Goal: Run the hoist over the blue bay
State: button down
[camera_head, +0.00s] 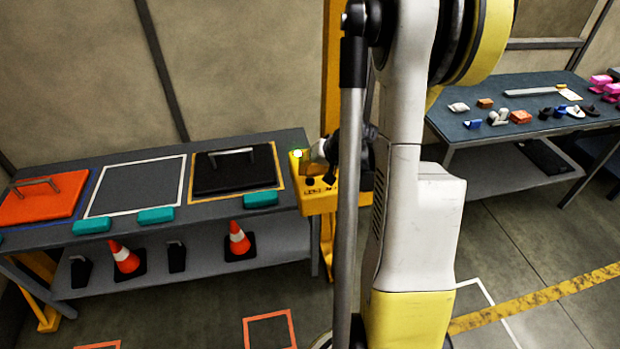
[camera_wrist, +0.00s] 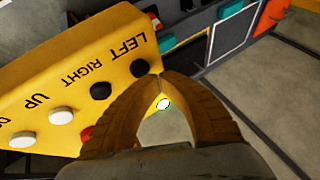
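A yellow control box (camera_head: 316,201) hangs beside the bench; in the wrist view its face (camera_wrist: 95,45) carries LEFT, RIGHT and UP labels and a fourth, cut-off label. The LEFT button (camera_wrist: 140,68) and RIGHT button (camera_wrist: 100,90) are black; the UP button (camera_wrist: 61,116) is white. A red part (camera_wrist: 87,133) is mostly hidden by a finger. My gripper (camera_wrist: 163,76) has its fingertips together, close to the LEFT button; I cannot tell whether they touch it. The blue-edged bay (camera_head: 91,187) at the bench's left holds an orange panel (camera_head: 46,197). The hoist itself is not visible.
The bench (camera_head: 290,150) also has a bare white-outlined bay (camera_head: 135,185) and a yellow-outlined bay with a black handled panel (camera_head: 235,175). Teal blocks (camera_head: 156,215) line its front. Cones (camera_head: 125,258) stand on its shelf. Another table (camera_head: 460,125) at right holds small parts.

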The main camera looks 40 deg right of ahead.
aim_at(307, 179)
dwell(0.3)
jog(key=shift+r+p, duration=1.7)
jog(key=shift+r, duration=0.9)
